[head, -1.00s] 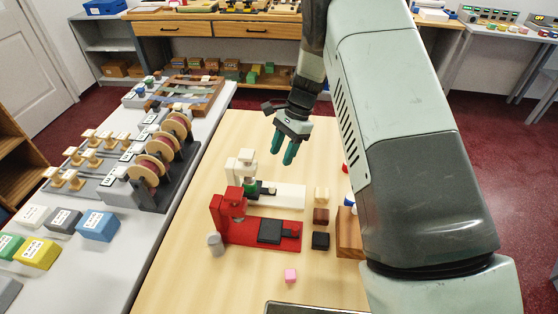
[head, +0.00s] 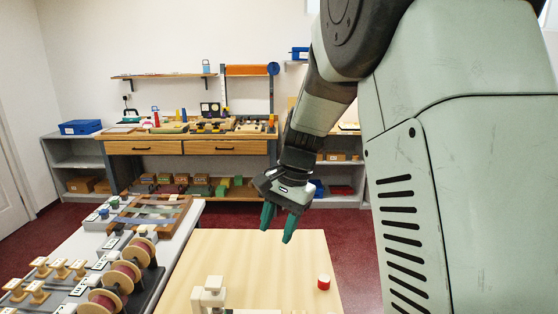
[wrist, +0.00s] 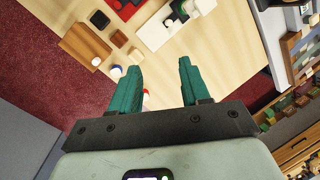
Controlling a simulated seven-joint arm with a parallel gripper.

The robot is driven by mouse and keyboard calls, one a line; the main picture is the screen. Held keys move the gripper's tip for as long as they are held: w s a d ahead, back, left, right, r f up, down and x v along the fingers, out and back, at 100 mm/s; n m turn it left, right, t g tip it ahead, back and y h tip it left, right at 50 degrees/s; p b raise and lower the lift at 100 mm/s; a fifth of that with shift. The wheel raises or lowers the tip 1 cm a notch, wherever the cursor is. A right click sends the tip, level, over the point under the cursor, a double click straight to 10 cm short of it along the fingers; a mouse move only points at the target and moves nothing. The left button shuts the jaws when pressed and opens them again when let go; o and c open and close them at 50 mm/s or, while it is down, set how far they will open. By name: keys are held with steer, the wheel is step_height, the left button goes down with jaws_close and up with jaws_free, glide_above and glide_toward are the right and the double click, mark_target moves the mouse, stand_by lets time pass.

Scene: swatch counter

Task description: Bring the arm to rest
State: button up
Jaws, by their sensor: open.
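My gripper (head: 278,222) hangs in the air over the back part of the wooden table (head: 262,262) in the head view, its two green fingers pointing down. The fingers stand apart with nothing between them. They also show spread and empty in the wrist view (wrist: 160,85). My large pale green arm fills the right of the head view and hides what is behind it.
A red cylinder with a white top (head: 323,282) stands on the table, right of my gripper. A white stand (head: 210,295) is at the lower edge. Spools (head: 125,275) line the grey counter at left. A wooden block (wrist: 85,45) shows in the wrist view.

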steer(key=s+d+r+n+t, duration=0.3)
steer(key=s+d+r, duration=0.3)
steer(key=s+r, duration=0.5)
steer(key=s+d+n+t+h, duration=0.1)
steer(key=s+d, duration=0.1)
steer(key=s, duration=0.4)
steer(key=s+d+r+n+t+h, duration=0.1)
steer(key=s+d+n+t, duration=0.1)
steer(key=s, duration=0.5)
steer(key=shift+s+d+r+h, duration=0.25)
steer(key=shift+d+h, duration=0.15)
steer(key=shift+d, duration=0.35)
